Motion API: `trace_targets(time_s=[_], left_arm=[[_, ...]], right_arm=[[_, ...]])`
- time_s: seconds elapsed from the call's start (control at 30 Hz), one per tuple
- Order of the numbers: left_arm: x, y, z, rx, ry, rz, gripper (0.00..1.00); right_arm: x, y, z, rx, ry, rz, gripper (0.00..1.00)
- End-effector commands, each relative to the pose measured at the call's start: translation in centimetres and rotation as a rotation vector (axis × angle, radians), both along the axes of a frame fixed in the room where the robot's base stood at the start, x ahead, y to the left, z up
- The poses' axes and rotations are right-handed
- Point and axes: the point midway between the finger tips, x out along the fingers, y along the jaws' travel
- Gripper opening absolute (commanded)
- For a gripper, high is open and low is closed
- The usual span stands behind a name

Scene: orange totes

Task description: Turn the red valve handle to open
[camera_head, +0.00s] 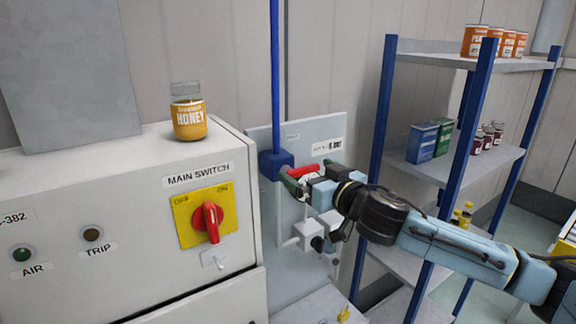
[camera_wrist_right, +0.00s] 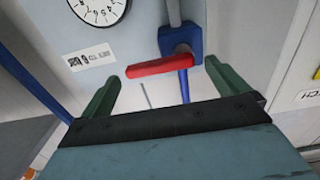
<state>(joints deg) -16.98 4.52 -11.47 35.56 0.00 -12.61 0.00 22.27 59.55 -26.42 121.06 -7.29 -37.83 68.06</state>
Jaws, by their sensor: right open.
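The red valve handle (camera_head: 303,171) sits on a blue valve body (camera_head: 274,163) on a blue vertical pipe, in front of a grey panel. In the right wrist view the handle (camera_wrist_right: 161,67) lies nearly level, pointing left from the valve body (camera_wrist_right: 181,42). My right gripper (camera_head: 291,183) is at the handle in the head view. In the right wrist view its two green fingers (camera_wrist_right: 162,82) are spread apart, with the handle's bar across the space between and beyond them. I cannot tell whether a finger touches it. My left gripper is not in view.
A grey cabinet (camera_head: 110,246) with a red rotary switch (camera_head: 207,222) and a honey jar (camera_head: 188,113) on top stands at left. A blue-posted shelf (camera_head: 440,160) with cans and boxes stands at right, behind my arm. A round gauge (camera_wrist_right: 98,10) is near the valve.

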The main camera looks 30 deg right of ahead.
Motion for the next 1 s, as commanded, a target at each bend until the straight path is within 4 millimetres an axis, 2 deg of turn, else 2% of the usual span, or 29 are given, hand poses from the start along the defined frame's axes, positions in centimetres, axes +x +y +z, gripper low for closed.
trace_targets(time_s=[0.47,0.9,1.0], left_arm=[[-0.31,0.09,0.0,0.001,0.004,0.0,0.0],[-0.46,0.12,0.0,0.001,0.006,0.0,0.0],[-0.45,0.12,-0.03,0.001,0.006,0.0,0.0]], right_arm=[[0.19,-0.57,0.0,0.001,0.0,-0.013,0.99],[0.21,-0.63,0.02,0.0,0.0,-0.014,0.41],[0.19,-0.7,0.0,0.001,0.0,-0.016,0.39]])
